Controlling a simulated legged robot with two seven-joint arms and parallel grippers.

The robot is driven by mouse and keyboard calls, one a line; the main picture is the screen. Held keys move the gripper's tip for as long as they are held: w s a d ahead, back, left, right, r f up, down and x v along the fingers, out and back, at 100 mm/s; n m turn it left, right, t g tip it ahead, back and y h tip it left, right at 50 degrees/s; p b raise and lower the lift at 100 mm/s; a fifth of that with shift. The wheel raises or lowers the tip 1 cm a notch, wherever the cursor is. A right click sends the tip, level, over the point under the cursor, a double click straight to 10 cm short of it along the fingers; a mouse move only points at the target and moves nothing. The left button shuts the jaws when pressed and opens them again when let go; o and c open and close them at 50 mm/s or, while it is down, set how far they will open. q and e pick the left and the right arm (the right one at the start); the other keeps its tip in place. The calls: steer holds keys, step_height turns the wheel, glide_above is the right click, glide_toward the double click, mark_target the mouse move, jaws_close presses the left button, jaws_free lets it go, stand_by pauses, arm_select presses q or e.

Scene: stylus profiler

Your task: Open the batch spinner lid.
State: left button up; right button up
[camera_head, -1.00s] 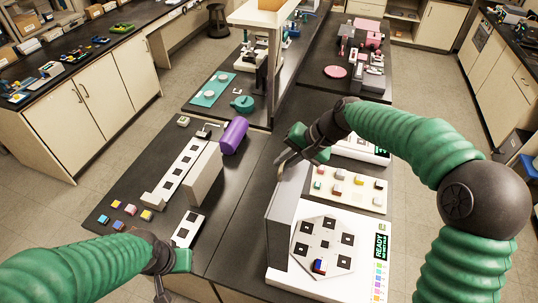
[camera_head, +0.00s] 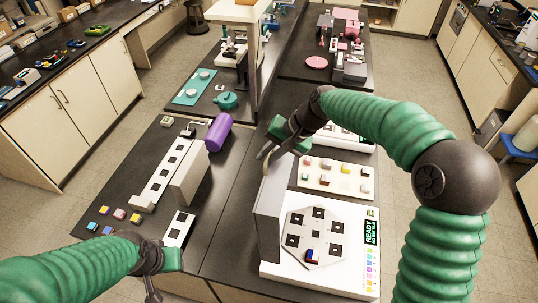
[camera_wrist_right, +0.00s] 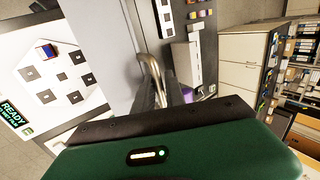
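The batch spinner (camera_head: 353,272) is the white device at the front right, with a lit READY screen. Its hexagonal plate (camera_head: 313,260) with black squares is uncovered; a small red, white and blue piece sits on it. The grey lid (camera_head: 268,220) stands upright along the left side of the spinner. My right gripper (camera_head: 264,160) is at the top far end of the lid. My left gripper (camera_head: 153,292) is low at the left, partly cut off, away from the lid.
A sample tray (camera_head: 335,178) lies behind the spinner. Left of the lid, a long white rack (camera_head: 166,170), an upright pale panel (camera_head: 190,178) and a purple cylinder (camera_head: 220,132) stand on the black bench. Bare bench (camera_head: 232,215) lies between them and the lid.

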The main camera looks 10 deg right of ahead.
steer(key=shift+s+d+f+b, duration=0.15)
steer(key=shift+s+d+b, duration=0.1)
steer(key=shift+b, duration=0.1)
steer(key=b+v, duration=0.1)
steer(key=v, duration=0.1)
steer(key=b+v, duration=0.1)
steer(key=v, duration=0.1)
steer(key=w+v, duration=0.1)
steer(key=v, duration=0.1)
steer(key=shift+d+b, duration=0.35)
steer(key=shift+b, duration=0.05)
steer(key=a+b+v, duration=0.1)
steer(key=v, duration=0.9)
steer(key=shift+r+b, duration=0.3)
steer(key=shift+r, duration=0.1)
steer(key=shift+s+d, duration=0.2)
steer(key=shift+s, duration=0.05)
